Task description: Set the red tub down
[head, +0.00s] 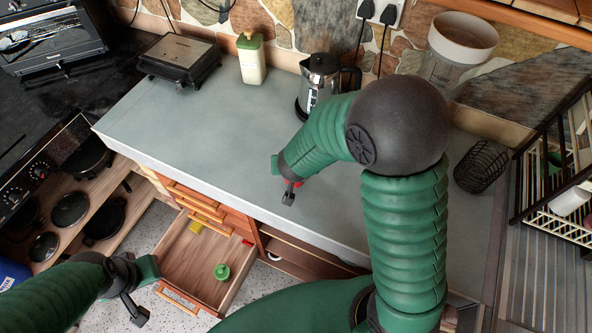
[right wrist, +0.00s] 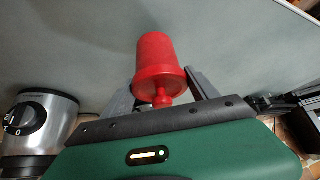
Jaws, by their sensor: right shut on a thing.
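The red tub (right wrist: 160,58) shows in the right wrist view, its knobbed end toward my right gripper (right wrist: 163,98). That gripper is shut on the tub at the knob, one finger on each side. In the head view, my right gripper (head: 288,183) is over the front part of the grey counter (head: 215,130), and only slivers of red show beside it. Whether the tub touches the counter I cannot tell. My left gripper (head: 143,288) is open and empty beside the open drawer, its fingers apart.
A metal kettle (head: 318,82) stands behind my right gripper. A cream bottle (head: 252,62) and a black grill (head: 178,58) are at the back left. The open drawer (head: 178,250) holds a green lidded thing (head: 221,272). A wire basket (head: 481,167) is right. The counter's left-middle is clear.

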